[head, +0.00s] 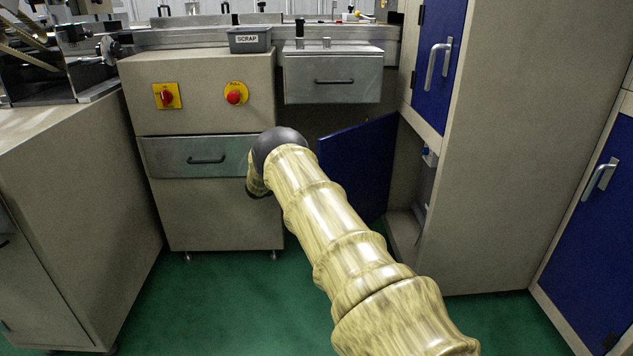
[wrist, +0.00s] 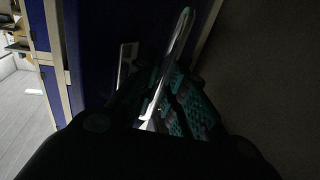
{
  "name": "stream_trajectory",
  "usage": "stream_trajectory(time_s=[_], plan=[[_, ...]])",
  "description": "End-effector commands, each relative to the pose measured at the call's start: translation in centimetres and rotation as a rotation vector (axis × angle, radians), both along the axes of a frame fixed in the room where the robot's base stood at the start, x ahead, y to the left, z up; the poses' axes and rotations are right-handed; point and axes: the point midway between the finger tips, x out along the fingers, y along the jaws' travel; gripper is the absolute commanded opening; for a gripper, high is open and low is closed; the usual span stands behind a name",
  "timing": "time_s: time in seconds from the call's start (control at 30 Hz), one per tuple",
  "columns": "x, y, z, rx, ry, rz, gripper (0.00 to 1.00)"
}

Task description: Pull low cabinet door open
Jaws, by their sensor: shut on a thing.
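The low blue cabinet door (head: 358,165) stands partly open in the head view, swung out from the tall grey cabinet, with a dark gap and the interior showing at its right. The door's blue face (wrist: 92,45) also shows in the dim wrist view. My gripper (wrist: 165,88), with teal ridged pads, is shut on the door's metal handle (wrist: 180,35), which runs up between the fingers. In the head view my arm's dark wrist end hides the gripper and the handle.
The drawer unit (head: 205,95) stands left of the door, with an upper drawer (head: 333,78) jutting above. The tall cabinet (head: 510,150) stands at right, with an upper blue door (head: 437,60). Green floor (head: 215,310) is clear in front.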

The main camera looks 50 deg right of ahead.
Motion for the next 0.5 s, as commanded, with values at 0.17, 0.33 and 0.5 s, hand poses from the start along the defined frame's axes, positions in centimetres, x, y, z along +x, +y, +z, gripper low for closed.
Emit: stream_trajectory(time_s=[0.17,0.33,0.5], plan=[[-0.03,-0.01,-0.08,0.002,0.003,0.0,0.18],[0.05,0.07,-0.06,0.001,0.002,0.001,0.35],[0.11,0.12,-0.03,0.001,0.001,0.002,0.35]])
